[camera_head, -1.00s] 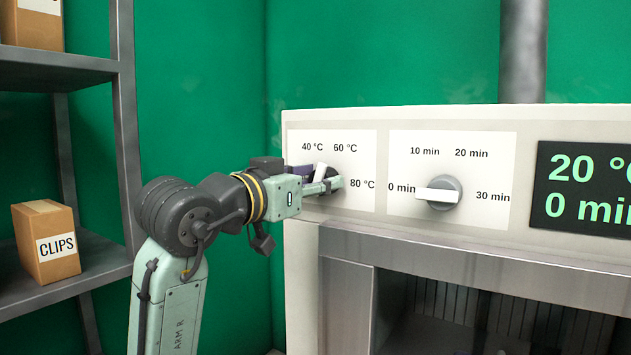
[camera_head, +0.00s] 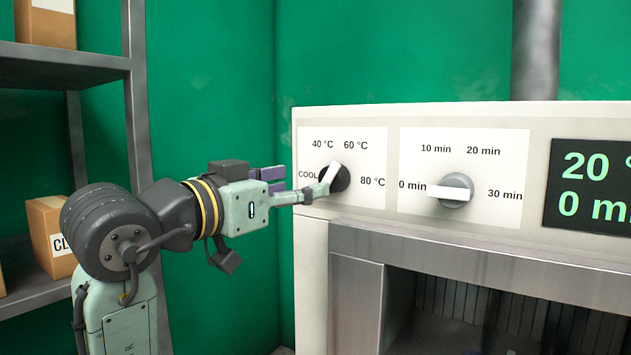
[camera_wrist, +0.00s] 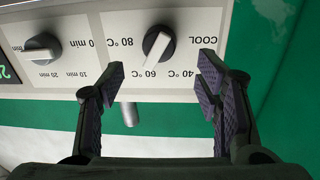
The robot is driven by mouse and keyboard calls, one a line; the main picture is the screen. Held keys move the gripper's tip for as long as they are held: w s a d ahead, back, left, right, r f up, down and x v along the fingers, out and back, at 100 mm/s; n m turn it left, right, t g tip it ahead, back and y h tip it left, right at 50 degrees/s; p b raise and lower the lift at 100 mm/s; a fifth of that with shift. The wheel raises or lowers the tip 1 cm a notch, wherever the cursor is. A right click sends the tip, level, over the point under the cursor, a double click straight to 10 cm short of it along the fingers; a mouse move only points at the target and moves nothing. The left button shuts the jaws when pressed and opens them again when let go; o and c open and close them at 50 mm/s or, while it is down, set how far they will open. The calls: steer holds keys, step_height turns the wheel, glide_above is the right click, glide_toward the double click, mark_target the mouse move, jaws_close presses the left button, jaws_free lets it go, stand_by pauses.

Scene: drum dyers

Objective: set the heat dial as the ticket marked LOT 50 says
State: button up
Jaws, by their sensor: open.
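The heat dial (camera_head: 332,178) is a dark round knob with a white bar handle, on a panel marked COOL, 40 °C, 60 °C and 80 °C. Its bar slants up to the right, toward 60 °C. In the wrist view, upside down, the dial (camera_wrist: 159,43) also has its bar toward 60 °C. My gripper (camera_head: 303,183) is open, just left of and in front of the dial. In the wrist view, my gripper (camera_wrist: 162,72) has its fingers apart with nothing between them; the dial appears beyond them. No ticket marked LOT 50 is in view.
The time dial (camera_head: 451,190) sits to the right, its bar toward 0 min. The display (camera_head: 597,188) shows 20 and 0 m, cut off. The dyer's opening (camera_head: 470,310) is below. A shelf (camera_head: 90,68) with boxes stands left.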

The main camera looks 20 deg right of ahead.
steer(key=shift+v, duration=2.1)
